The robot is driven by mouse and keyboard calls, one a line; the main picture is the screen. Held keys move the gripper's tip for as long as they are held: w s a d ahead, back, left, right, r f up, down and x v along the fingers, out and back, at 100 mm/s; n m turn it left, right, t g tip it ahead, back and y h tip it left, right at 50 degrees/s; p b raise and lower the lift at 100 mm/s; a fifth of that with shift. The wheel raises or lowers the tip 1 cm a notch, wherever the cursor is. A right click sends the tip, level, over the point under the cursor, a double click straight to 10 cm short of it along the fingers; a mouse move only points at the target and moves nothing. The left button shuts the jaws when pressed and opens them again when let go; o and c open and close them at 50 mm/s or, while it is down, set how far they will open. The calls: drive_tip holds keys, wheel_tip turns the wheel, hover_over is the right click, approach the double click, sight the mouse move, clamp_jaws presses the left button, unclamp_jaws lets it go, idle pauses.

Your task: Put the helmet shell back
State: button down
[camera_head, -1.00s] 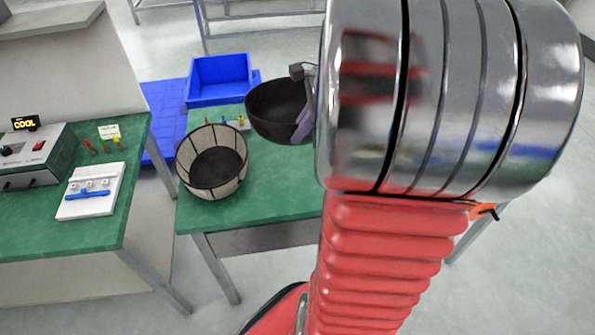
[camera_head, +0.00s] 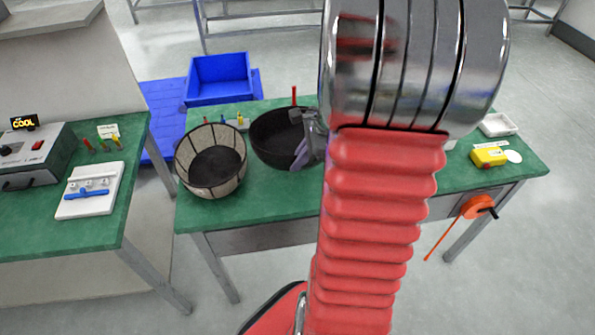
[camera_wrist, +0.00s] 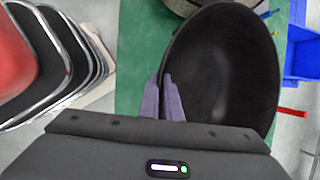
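The helmet shell (camera_head: 272,145) is a black, open bowl, hollow side up, at the back of the right green table. In the wrist view the shell (camera_wrist: 225,75) fills the middle right. My gripper (camera_head: 302,152) has purple fingers at the shell's right rim, one inside and one outside. They also show in the wrist view (camera_wrist: 164,98), closed on the rim. I cannot tell whether the shell's underside rests on the table. My red arm hides the table to the right of the shell.
A cream ribbed basket (camera_head: 190,180) with a dark inside stands close left of the shell. A red peg (camera_head: 294,95) rises behind it. A blue bin (camera_head: 220,95) is on the floor behind. A yellow tool (camera_head: 488,157) and white tray (camera_head: 497,125) lie at right.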

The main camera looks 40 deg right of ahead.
drive_tip(key=shift+f, duration=2.3)
drive_tip(key=c, duration=2)
unclamp_jaws()
drive_tip(key=v, duration=1.2)
